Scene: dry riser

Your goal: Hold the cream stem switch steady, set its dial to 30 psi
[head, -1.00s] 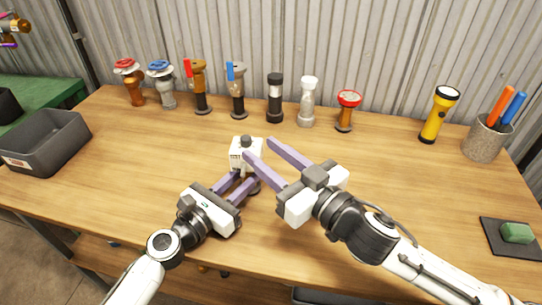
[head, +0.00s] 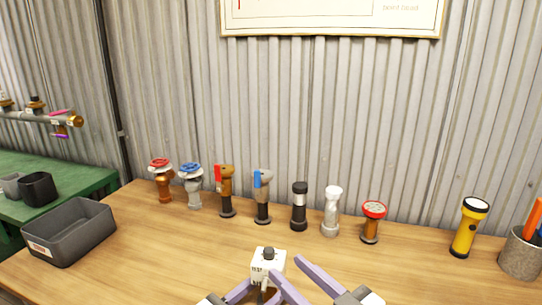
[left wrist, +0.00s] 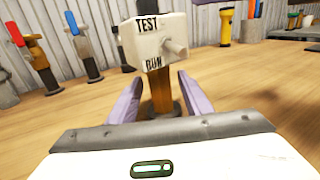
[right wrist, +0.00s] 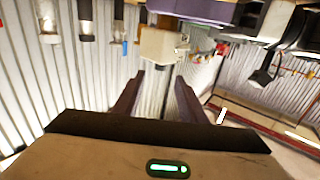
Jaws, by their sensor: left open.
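The cream stem switch (head: 268,262) is a cream box with a dark cap on a stem, standing upright near the bottom of the head view. In the left wrist view its box (left wrist: 155,42) reads TEST and RUN, and a cream knob (left wrist: 176,47) sticks out to the right. No psi figure is readable. My left gripper (left wrist: 158,90) is open, its purple fingers on either side of the stem. My right gripper (right wrist: 157,82) is open and empty. The switch box (right wrist: 160,45) shows beyond its fingertips. In the head view the right fingertips (head: 286,265) are beside the box.
Several valves and fittings stand in a row behind, including a red-topped one (head: 372,222) and a white one (head: 332,210). A yellow flashlight (head: 468,228) and a pen cup (head: 520,255) are at the right. A grey bin (head: 70,232) is at the left. A framed sign (head: 330,15) hangs above.

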